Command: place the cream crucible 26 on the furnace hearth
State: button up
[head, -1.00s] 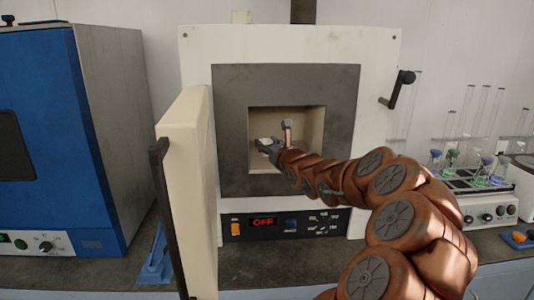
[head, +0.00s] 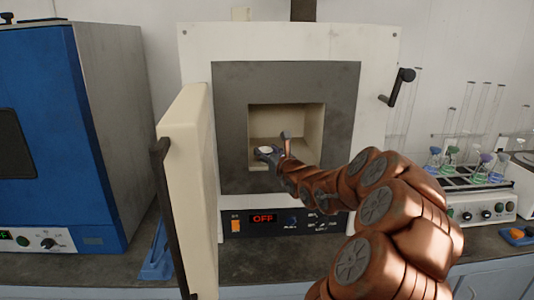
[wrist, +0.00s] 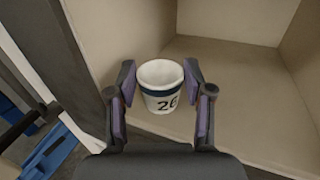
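The cream crucible 26 (wrist: 161,88), with a dark blue band and a black "26", is upright between the two fingers of my gripper (wrist: 161,80). The fingertips appear to touch its sides near the rim. In the head view my gripper (head: 269,153) and the crucible's pale top (head: 265,149) are at the lower left of the furnace opening. The furnace hearth (wrist: 235,85) is the bare beige floor beyond and to the right of the crucible. I cannot tell whether the crucible's base touches it.
The furnace door (head: 187,190) stands open on the left. The opening's dark frame (head: 230,125) and left wall are close to my gripper. The hearth's right and back are clear. A blue oven (head: 50,140) stands left, and a rack of glassware (head: 470,178) right.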

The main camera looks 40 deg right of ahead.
jog(key=shift+o, duration=1.3)
jog(key=shift+r, duration=0.1)
jog(key=shift+r+p, duration=0.15)
jog(key=shift+p, duration=0.25)
jog(key=shift+s+f+b, duration=0.2)
jog(key=shift+s+b, duration=0.1)
jog(key=shift+b, duration=0.05)
jog(key=b+v, duration=0.4)
jog(key=v, duration=0.7)
jog(key=shift+s, duration=0.2)
jog(key=shift+a+r, duration=0.1)
